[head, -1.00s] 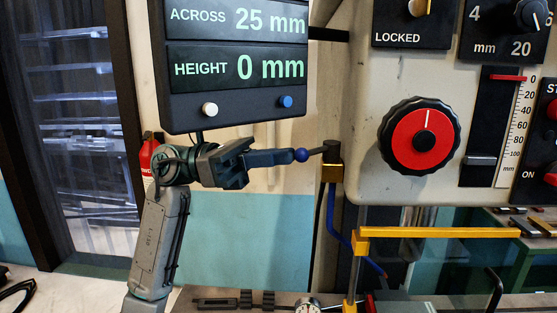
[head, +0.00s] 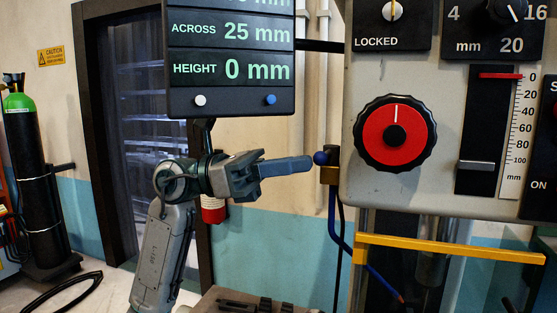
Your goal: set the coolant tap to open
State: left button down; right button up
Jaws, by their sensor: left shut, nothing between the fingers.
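The coolant tap (head: 329,175) is a brass block with a dark top, at the lower left corner of the machine panel. Its lever ends in a blue ball (head: 321,158), which shows in front of the tap's left side. The lever itself is hardly visible and seems to point mostly towards me. A blue hose runs down from the tap. My left gripper (head: 309,164) is shut and empty, its fingertips just left of the ball. I cannot tell whether they touch it. My right gripper is out of view.
A black display (head: 231,60) hangs above my left gripper. A red dial (head: 395,134) and a slider (head: 475,165) are on the panel to the right. A yellow bar (head: 450,249) crosses below the panel. A gas cylinder (head: 31,180) stands far left.

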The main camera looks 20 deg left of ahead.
pick_arm(q)
jog(key=shift+s+d, duration=0.25)
jog(key=shift+d, duration=0.4)
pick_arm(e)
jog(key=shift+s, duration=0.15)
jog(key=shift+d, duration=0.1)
